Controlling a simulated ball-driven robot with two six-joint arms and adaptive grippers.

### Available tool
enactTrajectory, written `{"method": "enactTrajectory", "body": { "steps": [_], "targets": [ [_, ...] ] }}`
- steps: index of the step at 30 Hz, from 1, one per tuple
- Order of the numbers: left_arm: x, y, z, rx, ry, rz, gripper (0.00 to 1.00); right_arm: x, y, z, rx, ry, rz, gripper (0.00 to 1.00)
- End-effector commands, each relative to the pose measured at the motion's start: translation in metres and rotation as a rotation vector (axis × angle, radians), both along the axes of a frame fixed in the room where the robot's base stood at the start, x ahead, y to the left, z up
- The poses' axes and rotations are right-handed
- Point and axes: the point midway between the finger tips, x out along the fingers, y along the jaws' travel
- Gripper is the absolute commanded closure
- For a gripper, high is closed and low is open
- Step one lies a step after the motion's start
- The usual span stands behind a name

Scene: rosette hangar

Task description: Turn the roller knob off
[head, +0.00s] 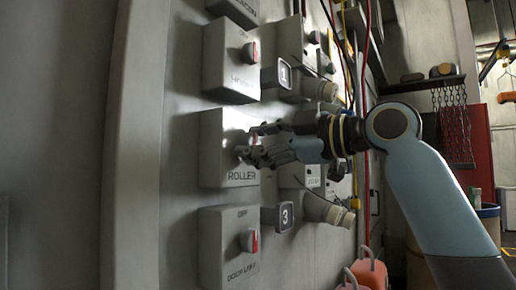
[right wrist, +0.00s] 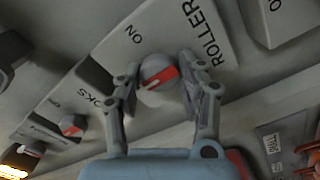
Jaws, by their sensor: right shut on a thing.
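The roller box (head: 214,133) is a grey wall box marked ROLLER, in the middle of a column of boxes in the head view. It also shows in the right wrist view (right wrist: 135,62), marked ROLLER and ON. Its roller knob (right wrist: 158,72) is round and grey with a red stripe. My right gripper (head: 250,146) reaches in from the right at the box's face and hides most of the knob there. In the right wrist view my right gripper (right wrist: 160,88) has its fingers on both sides of the knob, shut on it. My left gripper is not in view.
A box with a red-marked knob (head: 251,53) sits above, and a door box (head: 228,256) sits below. Number plates 1 (head: 284,74) and 3 (head: 286,216), sockets and hanging cables lie close to the right. A shelf with chains (head: 422,84) stands farther right.

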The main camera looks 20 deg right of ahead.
Motion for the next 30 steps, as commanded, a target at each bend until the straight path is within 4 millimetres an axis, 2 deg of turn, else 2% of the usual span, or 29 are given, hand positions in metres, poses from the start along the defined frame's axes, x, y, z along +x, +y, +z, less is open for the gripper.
{"method": "enactTrajectory", "body": {
  "steps": [14, 15, 19, 20, 30],
  "targets": [
    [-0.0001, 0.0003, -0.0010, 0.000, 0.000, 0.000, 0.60, 0.0000, 0.0000, -0.0009, -0.013, -0.006, 0.001, 0.93],
    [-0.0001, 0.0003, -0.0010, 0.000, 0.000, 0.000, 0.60, 0.0000, 0.0000, -0.0009, -0.012, -0.007, 0.000, 0.57],
    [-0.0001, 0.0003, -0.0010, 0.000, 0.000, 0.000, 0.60, 0.0000, 0.0000, -0.0007, -0.012, -0.006, 0.000, 0.40],
    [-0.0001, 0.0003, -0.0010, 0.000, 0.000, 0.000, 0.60, 0.0000, 0.0000, -0.0007, -0.012, -0.006, 0.000, 0.37],
    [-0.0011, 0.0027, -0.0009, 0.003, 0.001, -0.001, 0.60, -0.0027, -0.0027, -0.0007, -0.011, -0.006, -0.001, 0.37]
  ]
}}
